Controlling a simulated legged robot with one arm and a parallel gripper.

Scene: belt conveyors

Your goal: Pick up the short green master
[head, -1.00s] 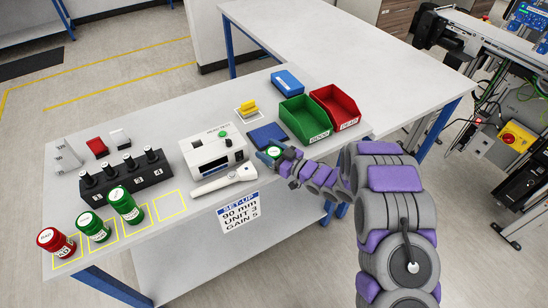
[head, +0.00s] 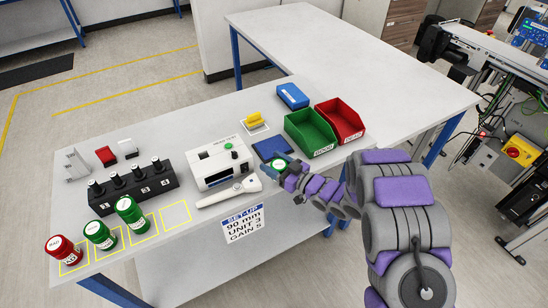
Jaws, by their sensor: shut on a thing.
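My gripper (head: 286,174) is shut on a green piece with a white round top (head: 279,163), which fits the short green master. It is at the table's front edge, just in front of the dark blue pad (head: 271,147). The fingers hide much of the piece, and I cannot tell whether it touches the table.
A white torch-like tool (head: 228,193) and a white instrument (head: 220,165) are left of my gripper. A green bin (head: 310,132) and a red bin (head: 341,121) stand behind it to the right. A black block with several knobs (head: 133,190) is farther left.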

